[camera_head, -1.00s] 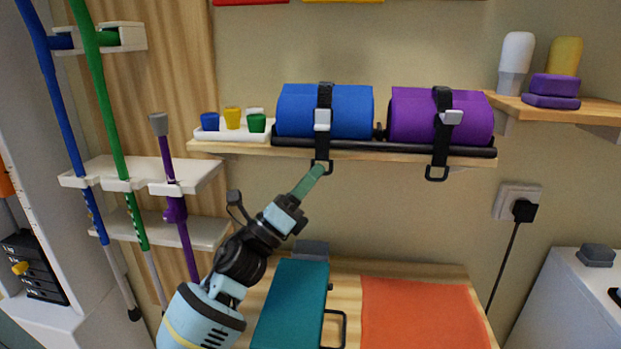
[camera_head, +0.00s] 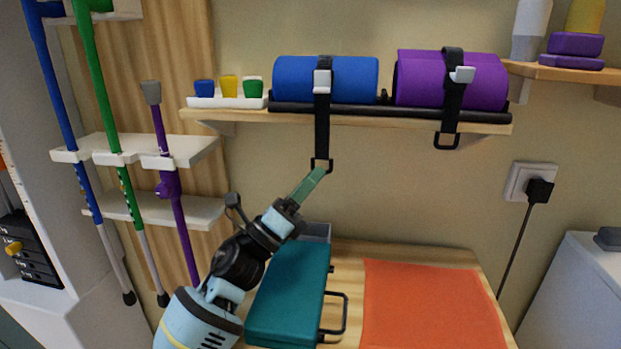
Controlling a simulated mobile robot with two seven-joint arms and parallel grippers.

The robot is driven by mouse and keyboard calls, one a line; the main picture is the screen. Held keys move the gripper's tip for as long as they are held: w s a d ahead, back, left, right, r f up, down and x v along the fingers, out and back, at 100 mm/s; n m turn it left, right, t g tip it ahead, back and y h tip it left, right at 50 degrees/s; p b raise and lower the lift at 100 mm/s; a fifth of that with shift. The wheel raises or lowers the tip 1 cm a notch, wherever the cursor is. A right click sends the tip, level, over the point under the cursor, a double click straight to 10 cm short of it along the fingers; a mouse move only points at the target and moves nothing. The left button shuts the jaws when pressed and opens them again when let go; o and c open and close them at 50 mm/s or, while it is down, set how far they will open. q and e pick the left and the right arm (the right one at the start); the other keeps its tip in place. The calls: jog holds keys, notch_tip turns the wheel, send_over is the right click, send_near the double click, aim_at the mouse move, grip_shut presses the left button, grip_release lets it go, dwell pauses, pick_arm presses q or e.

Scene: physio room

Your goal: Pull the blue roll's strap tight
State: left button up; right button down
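The blue roll (camera_head: 350,80) lies on the wall shelf (camera_head: 240,118), held by a black strap (camera_head: 322,130) with a light grey buckle (camera_head: 322,82). The strap's tail hangs straight and taut below the shelf, ending in a black pull ring (camera_head: 321,165). My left gripper (camera_head: 319,172) reaches up from below with its greenish fingers at the ring. The fingers look closed on it, though the far finger is hidden. My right gripper is out of view.
A purple roll (camera_head: 475,82) with its own strap (camera_head: 450,115) lies to the right. A tray of small coloured cups (camera_head: 228,103) stands left on the shelf. Below are a teal case (camera_head: 290,295) and an orange mat (camera_head: 430,305). Crutches and a purple cane (camera_head: 170,185) stand left.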

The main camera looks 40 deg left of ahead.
pick_arm(q)
jog(key=shift+o, duration=1.2)
jog(key=shift+r, duration=0.1)
jog(key=b+v, duration=0.2)
jog(key=v, duration=0.6)
